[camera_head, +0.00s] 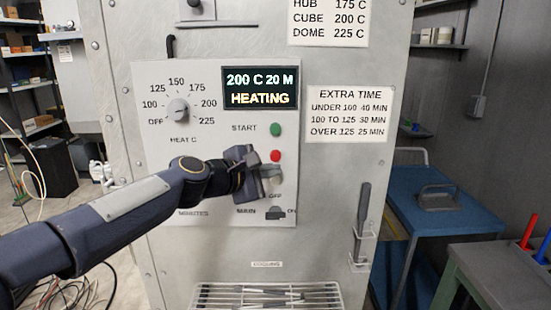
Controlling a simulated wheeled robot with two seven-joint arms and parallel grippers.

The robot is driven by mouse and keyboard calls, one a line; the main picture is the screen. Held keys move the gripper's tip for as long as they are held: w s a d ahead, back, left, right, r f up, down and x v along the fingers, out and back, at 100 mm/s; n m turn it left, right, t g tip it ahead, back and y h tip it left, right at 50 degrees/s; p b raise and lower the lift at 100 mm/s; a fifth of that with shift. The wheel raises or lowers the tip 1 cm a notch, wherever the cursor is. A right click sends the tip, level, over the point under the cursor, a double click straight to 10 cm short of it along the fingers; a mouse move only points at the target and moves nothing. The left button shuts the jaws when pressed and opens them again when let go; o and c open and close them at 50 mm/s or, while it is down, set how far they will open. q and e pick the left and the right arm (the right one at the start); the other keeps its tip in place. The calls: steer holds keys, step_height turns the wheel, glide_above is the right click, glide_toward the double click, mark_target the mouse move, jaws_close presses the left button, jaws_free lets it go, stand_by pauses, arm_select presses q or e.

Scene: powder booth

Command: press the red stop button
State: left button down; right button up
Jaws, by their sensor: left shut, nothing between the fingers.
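The red stop button (275,156) is on the white control panel (150,80) of a grey oven cabinet, just below the green start button (276,129). My left gripper (268,174) is shut and empty, in front of the panel just below and left of the red button. The red button shows clear of the fingers. I cannot tell how far the fingertips are from the panel. The display (259,88) reads 200 C 20 M HEATING. My right gripper is not in view.
The heat dial (178,111) is at the panel's upper left. The main switch (276,214) is below my gripper, and my left forearm covers much of the lower panel. A door handle (362,222) is to the right. A wire rack (268,296) and a blue cart (465,216) are lower down.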

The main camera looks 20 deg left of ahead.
arm_select(q)
steer(key=shift+w+a, duration=0.3)
steer(key=shift+w, duration=0.65)
steer(key=shift+w+a, duration=0.3)
steer(key=shift+w, duration=0.65)
steer(key=shift+w, duration=0.1)
stand_by(0.5)
steer(key=shift+w+a+p, duration=0.1)
steer(key=shift+w+p, duration=0.2)
steer(key=shift+w, duration=0.05)
steer(key=shift+w+a, duration=0.1)
steer(key=shift+w, duration=0.3)
stand_by(0.7)
steer(key=shift+s, duration=0.1)
steer(key=shift+s+d, duration=0.25)
steer(key=shift+s, duration=0.5)
steer(key=s, duration=0.2)
steer(key=s+d, duration=0.1)
steer(key=s, duration=0.1)
steer(key=shift+s+d+b, duration=0.15)
steer(key=shift+s+b, duration=0.15)
steer(key=shift+s, duration=0.1)
